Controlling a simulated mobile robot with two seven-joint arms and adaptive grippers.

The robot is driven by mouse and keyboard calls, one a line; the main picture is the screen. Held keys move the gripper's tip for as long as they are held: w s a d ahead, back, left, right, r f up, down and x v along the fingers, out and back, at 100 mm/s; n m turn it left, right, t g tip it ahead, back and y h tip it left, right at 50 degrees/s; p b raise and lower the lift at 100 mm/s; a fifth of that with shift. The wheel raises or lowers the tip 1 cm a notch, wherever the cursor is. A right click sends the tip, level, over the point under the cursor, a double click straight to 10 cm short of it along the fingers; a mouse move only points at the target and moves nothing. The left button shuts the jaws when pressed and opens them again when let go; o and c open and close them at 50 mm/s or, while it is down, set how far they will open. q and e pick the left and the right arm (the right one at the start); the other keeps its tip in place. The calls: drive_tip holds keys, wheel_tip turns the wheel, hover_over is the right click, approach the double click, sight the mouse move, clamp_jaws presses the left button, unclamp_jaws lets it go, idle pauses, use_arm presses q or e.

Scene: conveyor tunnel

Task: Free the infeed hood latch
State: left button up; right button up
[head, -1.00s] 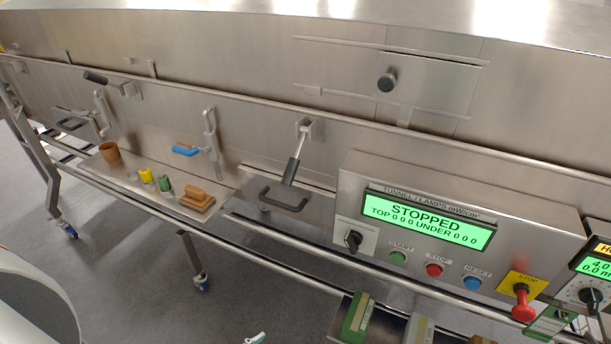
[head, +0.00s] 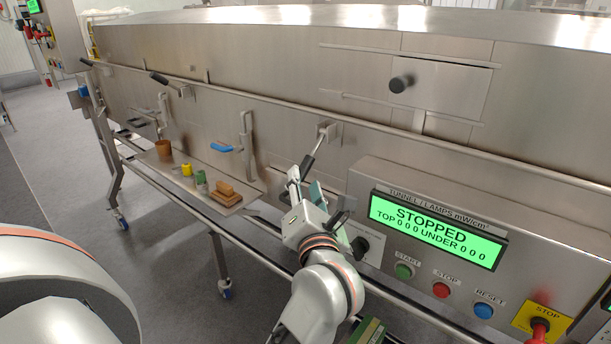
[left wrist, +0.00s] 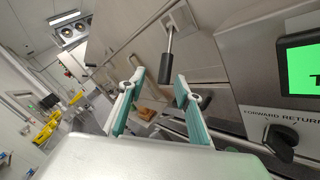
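A latch lever (head: 314,150) with a dark grip hangs from a square bracket on the tunnel's side, left of the control panel. Its lower end is partly hidden behind my left gripper (head: 305,183) in the head view. In the left wrist view, the black grip (left wrist: 166,68) appears between and beyond the two green-faced fingertips (left wrist: 160,78). The left gripper is open with nothing held; I see no contact with the grip. A second lever with a black grip (head: 160,78) sits farther left on the hood. My right gripper is out of view.
The control panel (head: 365,168) reading STOPPED stands right of the gripper, its rotary knob (left wrist: 281,140) close by. A tray (head: 222,206) with a brown cup, small jars and brown blocks lies left. A rail (head: 270,103) runs above the lever.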

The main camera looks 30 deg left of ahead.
sight(305, 172)
use_arm(q)
drive_tip(key=shift+w+f+h, duration=0.25)
drive_tip(key=shift+w+h, duration=0.15)
drive_tip(key=shift+w, duration=0.05)
drive_tip(key=b+x, duration=0.1)
drive_tip(key=x, duration=0.5)
drive_tip(key=shift+w+a, duration=0.4)
clamp_jaws()
